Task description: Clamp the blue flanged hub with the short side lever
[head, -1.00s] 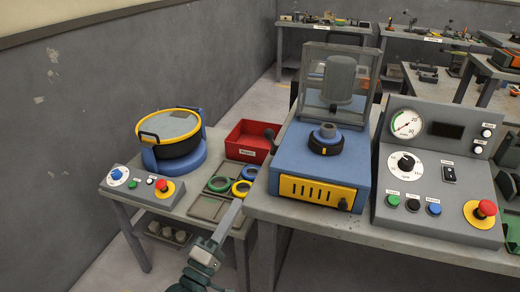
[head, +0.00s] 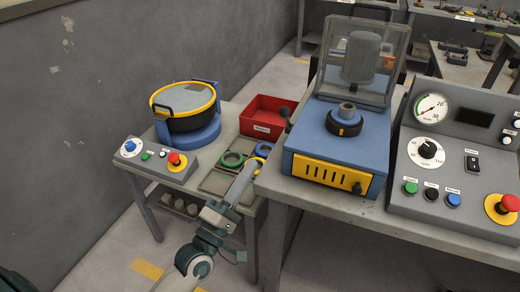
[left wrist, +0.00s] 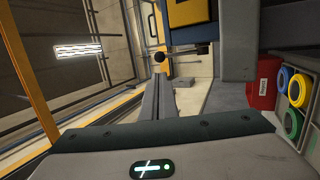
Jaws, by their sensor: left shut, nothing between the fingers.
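The blue-grey flanged hub (head: 347,109) stands upright in a black collar (head: 344,127) on top of the blue press body (head: 330,152). The short side lever (head: 284,113) with its black ball knob sticks up at the left side of the body. In the left wrist view a black ball knob (left wrist: 159,57) shows just beyond my fingertips, by the blue body. My left gripper (head: 256,165) is shut and empty, left of the press and in front of the ring tray; its fingers also show in the left wrist view (left wrist: 158,82). It appears apart from the lever. My right gripper is not in view.
A red bin (head: 263,115) and a tray with a green ring (head: 232,159) and other rings lie left of the press. A yellow-rimmed pot (head: 185,105) stands farther left. A control panel (head: 450,180) is at the right. A clear guard (head: 372,45) stands behind the hub.

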